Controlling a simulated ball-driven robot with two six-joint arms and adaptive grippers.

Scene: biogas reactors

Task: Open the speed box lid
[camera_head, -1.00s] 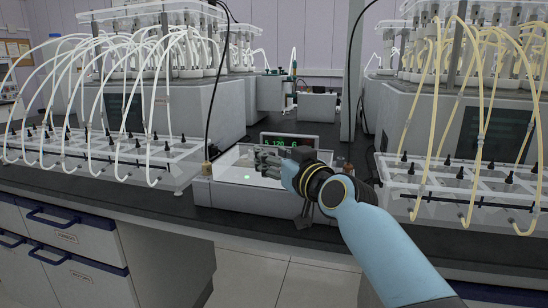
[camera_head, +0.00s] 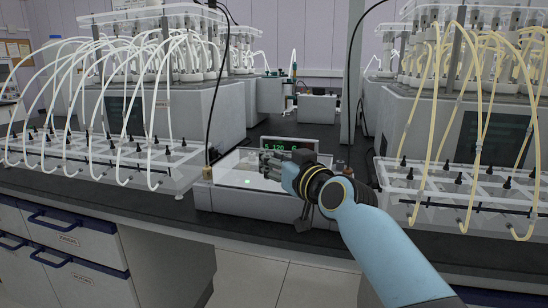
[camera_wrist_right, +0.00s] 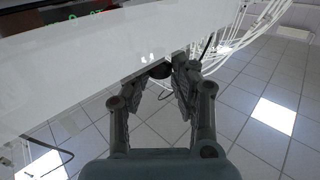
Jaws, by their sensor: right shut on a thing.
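The speed box (camera_head: 240,201) is a low white-grey box near the front edge of the dark bench, with a lit green light and a green digit display (camera_head: 288,145) at its back. My right gripper (camera_head: 268,165) reaches over the top of the box from the right. In the right wrist view the gripper (camera_wrist_right: 161,71) is closed around a small dark piece at the edge of the pale speed box lid (camera_wrist_right: 110,62). The fingers largely hide that piece. I cannot tell how far the lid is raised. My left gripper is not in view.
A white rack with clear tubes (camera_head: 95,160) stands to the left of the box, and a rack with yellow tubes (camera_head: 455,195) stands to the right. A black cable (camera_head: 222,90) hangs down to the box's left end. Floor lies below the bench front.

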